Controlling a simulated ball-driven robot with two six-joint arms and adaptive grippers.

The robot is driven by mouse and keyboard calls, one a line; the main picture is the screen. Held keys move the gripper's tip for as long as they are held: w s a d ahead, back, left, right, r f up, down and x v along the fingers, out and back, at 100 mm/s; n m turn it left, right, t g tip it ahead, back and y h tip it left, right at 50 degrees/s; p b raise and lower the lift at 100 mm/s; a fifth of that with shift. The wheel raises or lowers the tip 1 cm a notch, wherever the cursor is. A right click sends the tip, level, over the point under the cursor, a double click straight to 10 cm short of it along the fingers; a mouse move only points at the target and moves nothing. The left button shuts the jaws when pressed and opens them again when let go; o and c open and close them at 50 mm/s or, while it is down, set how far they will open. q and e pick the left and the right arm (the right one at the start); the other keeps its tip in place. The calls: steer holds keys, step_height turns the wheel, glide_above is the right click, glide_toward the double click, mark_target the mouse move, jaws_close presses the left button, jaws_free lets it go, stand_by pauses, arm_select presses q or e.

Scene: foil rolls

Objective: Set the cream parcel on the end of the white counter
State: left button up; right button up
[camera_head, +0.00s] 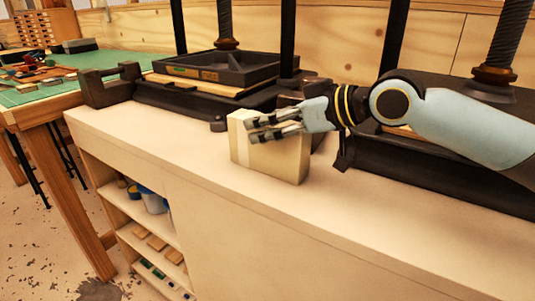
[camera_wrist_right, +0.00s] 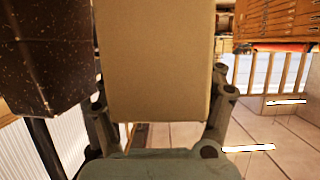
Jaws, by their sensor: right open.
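In the right wrist view the parcel (camera_wrist_right: 155,60) fills the upper middle, with a finger of the open right gripper (camera_wrist_right: 160,112) on either side. Whether the fingers touch it I cannot tell. My left gripper is not in view.
A green-topped workbench (camera_head: 105,63) with small items is at left. Open shelves (camera_head: 150,235) with tubs are under the counter's left end.

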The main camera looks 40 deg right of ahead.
steer(key=shift+w+a+f, duration=0.1)
steer(key=shift+w+a, duration=0.1)
steer(key=shift+w, duration=0.2)
jaws_close()
